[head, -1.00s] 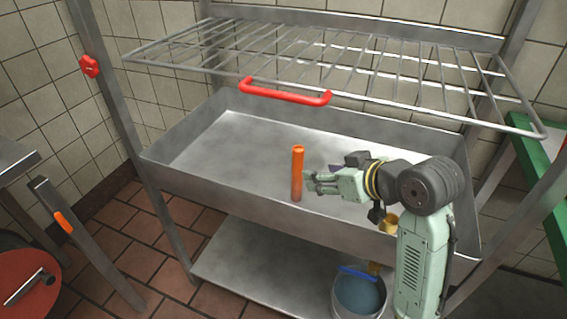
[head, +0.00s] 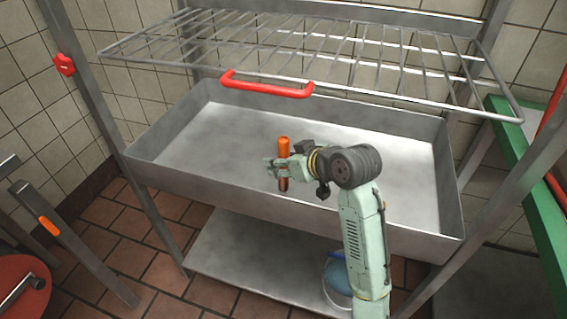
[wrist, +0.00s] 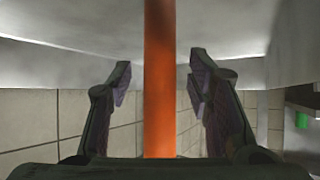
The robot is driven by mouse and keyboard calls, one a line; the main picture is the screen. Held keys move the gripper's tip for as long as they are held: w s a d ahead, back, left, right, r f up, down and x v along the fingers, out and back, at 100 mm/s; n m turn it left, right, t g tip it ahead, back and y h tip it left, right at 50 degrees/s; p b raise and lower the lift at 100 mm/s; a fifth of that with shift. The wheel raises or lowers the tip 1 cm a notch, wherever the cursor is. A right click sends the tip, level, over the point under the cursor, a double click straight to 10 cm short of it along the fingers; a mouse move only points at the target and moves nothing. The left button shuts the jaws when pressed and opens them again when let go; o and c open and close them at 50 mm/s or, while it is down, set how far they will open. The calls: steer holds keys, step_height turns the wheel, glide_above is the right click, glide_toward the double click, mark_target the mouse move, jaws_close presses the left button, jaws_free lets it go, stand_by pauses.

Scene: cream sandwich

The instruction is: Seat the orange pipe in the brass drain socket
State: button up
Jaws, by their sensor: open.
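My gripper (head: 272,167) is level with the pipe's middle, reaching in from the right. In the wrist view the pipe (wrist: 160,60) runs between my two spread fingers, with a visible gap on each side. The gripper is open and not closed on it. The brass drain socket is not visible now; my arm covers part of the basin's front right.
A wire rack (head: 330,52) with a red handle (head: 265,91) hangs above the basin. A lower shelf (head: 250,262) carries a bucket (head: 338,275), partly behind my arm. A green-edged table (head: 515,140) stands at right. The basin's left side is clear.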

steer(key=shift+w+f, duration=0.1)
jaws_close()
stand_by(0.6)
